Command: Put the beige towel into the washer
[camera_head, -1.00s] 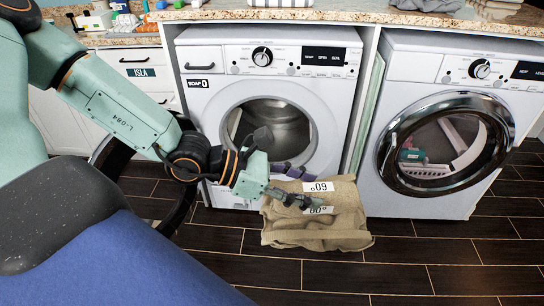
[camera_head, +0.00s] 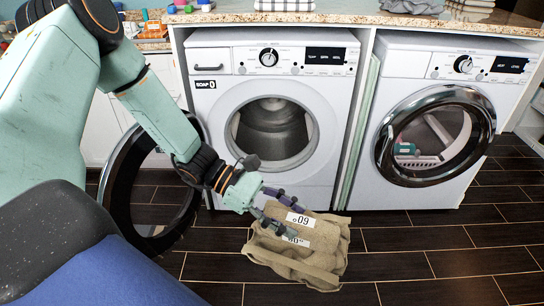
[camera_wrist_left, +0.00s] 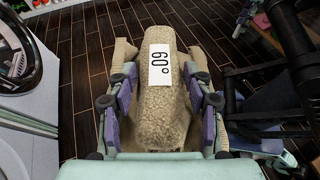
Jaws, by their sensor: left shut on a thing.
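The beige towel (camera_head: 300,258) has white labels reading 60° and hangs folded in my left gripper (camera_head: 284,218), in front of the machines. In the left wrist view the towel (camera_wrist_left: 160,110) is bunched between the purple finger pads of my left gripper (camera_wrist_left: 160,102), which is shut on it. The left machine is the washer (camera_head: 314,190), with a SOAP label. Its round opening (camera_head: 272,132) is uncovered, and its dark drum looks empty. The washer's door (camera_head: 122,190) is swung open to the left, partly behind my left arm. The towel is outside, below and right of the opening.
A second front-loading machine (camera_head: 408,195) stands on the right, its round door shut, with something inside. The dark plank floor (camera_head: 430,240) in front is clear.

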